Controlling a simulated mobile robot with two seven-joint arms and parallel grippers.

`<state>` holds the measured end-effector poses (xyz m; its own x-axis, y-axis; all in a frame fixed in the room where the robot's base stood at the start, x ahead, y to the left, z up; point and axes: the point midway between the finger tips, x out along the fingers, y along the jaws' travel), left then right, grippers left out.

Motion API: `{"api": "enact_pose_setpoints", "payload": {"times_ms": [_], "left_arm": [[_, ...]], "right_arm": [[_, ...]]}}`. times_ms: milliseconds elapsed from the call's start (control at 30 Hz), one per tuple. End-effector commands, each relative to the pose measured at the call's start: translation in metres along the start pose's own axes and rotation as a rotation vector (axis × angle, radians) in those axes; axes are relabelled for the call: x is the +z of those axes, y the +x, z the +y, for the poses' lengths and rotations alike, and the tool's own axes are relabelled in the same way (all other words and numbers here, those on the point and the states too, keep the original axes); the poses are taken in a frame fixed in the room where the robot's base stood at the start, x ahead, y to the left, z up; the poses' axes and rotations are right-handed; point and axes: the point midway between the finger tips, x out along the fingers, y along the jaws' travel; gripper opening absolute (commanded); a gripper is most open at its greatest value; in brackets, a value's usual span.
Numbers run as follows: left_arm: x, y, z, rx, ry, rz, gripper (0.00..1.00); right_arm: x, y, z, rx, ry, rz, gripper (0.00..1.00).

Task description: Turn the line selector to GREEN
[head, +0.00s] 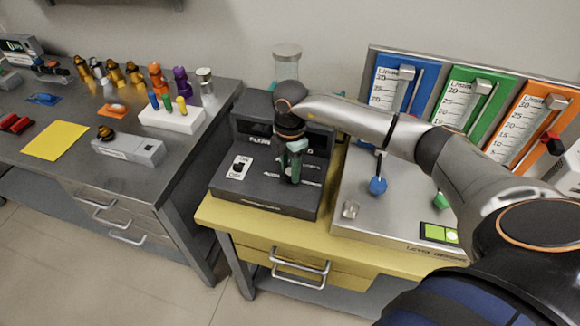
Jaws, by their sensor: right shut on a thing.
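The dark particle classifier (265,196) stands on the left part of the yellow bench. Its sloped front panel carries an ON/OFF switch (240,168) at the left and small white lettering. My right gripper (293,172) reaches down onto the middle of this panel and is shut on the line selector. The selector itself is mostly hidden by the fingers, so its pointing direction cannot be read. The lettering around it is partly covered and too small to read surely. My left gripper is not in view.
To the right stands a level panel (350,225) with blue (378,186) and green knobs. Behind are blue, green and orange gauges (403,82). A glass vessel (287,66) stands behind the classifier. The left table (180,175) holds bottles and a white rack (171,119).

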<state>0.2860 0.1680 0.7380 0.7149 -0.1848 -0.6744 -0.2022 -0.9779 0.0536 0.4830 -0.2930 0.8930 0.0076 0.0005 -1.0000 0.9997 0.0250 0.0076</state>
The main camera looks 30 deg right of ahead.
Motion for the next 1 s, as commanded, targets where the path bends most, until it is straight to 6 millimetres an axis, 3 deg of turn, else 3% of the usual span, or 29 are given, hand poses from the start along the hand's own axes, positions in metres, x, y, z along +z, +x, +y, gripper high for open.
{"api": "enact_pose_setpoints", "payload": {"times_ms": [233,267,500,800,1000], "left_arm": [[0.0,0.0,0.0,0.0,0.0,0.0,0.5],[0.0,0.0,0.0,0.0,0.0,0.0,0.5],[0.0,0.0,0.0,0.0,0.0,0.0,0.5],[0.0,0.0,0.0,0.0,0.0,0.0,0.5],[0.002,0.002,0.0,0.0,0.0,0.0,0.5]], "right_arm": [[0.001,-0.001,0.001,0.004,0.001,-0.002,0.0],[0.001,-0.001,0.001,0.004,0.001,-0.002,0.45],[0.001,-0.001,0.001,0.002,0.0,-0.001,0.72],[0.0,-0.003,0.001,0.002,-0.001,0.0,0.72],[0.001,-0.031,0.001,0.006,-0.002,-0.001,0.72]]}}
